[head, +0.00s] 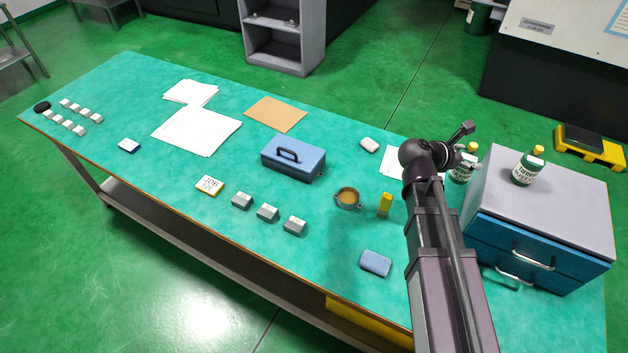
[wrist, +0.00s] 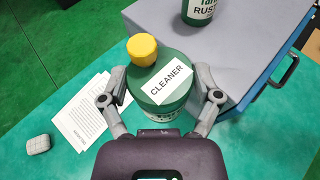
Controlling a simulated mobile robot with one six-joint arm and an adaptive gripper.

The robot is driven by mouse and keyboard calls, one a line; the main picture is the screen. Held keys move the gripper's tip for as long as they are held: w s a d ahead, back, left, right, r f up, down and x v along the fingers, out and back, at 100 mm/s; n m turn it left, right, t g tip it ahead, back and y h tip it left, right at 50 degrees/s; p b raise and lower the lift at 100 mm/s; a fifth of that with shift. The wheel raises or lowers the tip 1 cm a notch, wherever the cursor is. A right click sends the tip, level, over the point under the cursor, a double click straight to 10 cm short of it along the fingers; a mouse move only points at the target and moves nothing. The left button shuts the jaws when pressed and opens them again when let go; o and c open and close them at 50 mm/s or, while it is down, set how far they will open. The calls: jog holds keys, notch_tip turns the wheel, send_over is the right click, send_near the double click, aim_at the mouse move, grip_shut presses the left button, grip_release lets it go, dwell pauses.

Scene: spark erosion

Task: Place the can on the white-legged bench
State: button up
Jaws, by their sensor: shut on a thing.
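A green can with a yellow cap and a white "CLEANER" label (wrist: 172,84) is between the fingers of my gripper (wrist: 162,97), which is shut on it. In the head view the can (head: 461,174) is partly hidden behind my gripper (head: 466,160), just left of a grey cabinet. The can looks upright; I cannot tell whether its base touches the surface below. The bench with the teal top (head: 330,235) fills the middle of the head view. Its visible leg is shaded, so I cannot tell if it is white.
A similar green bottle (head: 527,167) stands on the grey cabinet with blue drawers (head: 560,205). A blue toolbox (head: 293,160), a round tan-filled container (head: 348,198), a yellow item (head: 385,204), a blue sponge-like block (head: 375,263) and papers (head: 197,130) lie on the bench. Bare teal patches lie between them.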

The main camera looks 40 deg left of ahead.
jog(key=w+a+f+b, duration=0.4)
jog(key=a+f+b, duration=0.5)
jog(key=a, duration=0.5)
jog(key=shift+a+f, duration=0.25)
jog(key=shift+f, duration=0.55)
notch_tip(320, 180, down, 6)
jog(key=b, duration=0.6)
jog(key=shift+f+b, duration=0.15)
jog(key=shift+b, duration=0.15)
jog(key=shift+f+b, duration=1.85)
jog(key=shift+f, duration=0.1)
jog(key=o, duration=1.1)
